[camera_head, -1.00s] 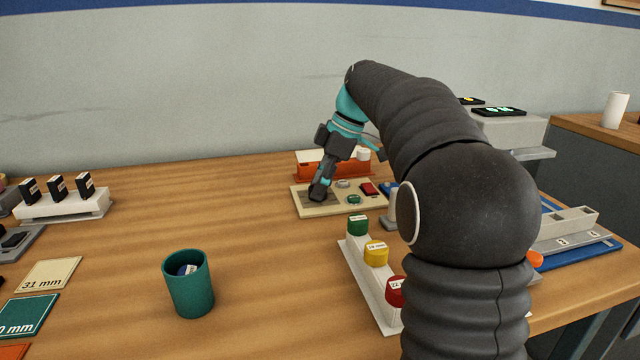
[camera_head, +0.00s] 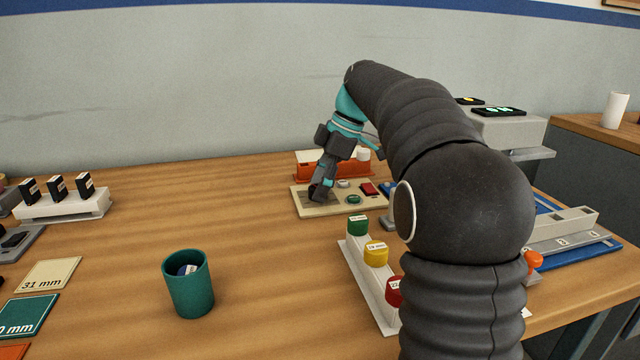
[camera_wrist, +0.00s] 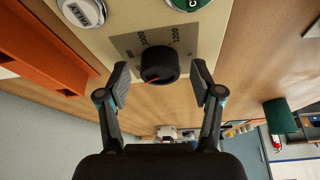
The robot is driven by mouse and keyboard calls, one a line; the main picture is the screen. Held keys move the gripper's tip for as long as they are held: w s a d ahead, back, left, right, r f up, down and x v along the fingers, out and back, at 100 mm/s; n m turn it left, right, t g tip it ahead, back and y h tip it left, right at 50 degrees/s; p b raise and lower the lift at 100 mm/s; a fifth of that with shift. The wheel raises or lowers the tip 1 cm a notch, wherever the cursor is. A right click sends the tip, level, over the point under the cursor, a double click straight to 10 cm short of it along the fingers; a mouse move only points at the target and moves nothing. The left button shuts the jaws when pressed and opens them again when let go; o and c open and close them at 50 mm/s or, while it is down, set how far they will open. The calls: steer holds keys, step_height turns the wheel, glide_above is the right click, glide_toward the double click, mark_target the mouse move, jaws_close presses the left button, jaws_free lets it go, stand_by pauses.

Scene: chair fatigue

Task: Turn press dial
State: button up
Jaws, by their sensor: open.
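The press dial is a round black knob (camera_wrist: 159,65) with a red pointer line. It sits on a grey scale plate with printed numbers on the cream control panel (camera_wrist: 110,22). In the wrist view the knob lies between my gripper's (camera_wrist: 160,75) two spread fingers, with a gap on each side. In the head view my gripper (camera_head: 318,194) points down at the left part of the panel (camera_head: 316,211) and hides the knob there. The panel also carries a green button (camera_head: 354,199), a red switch (camera_head: 369,188) and a pale button (camera_head: 343,183).
An orange-red block with a white top (camera_head: 316,168) stands behind the panel. A white rack (camera_head: 372,289) with green, yellow and red caps stands in front of it. A teal cup (camera_head: 189,289) is at front left. The table's middle left is clear.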

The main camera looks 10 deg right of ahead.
steer(key=v, duration=1.2)
stand_by(0.4)
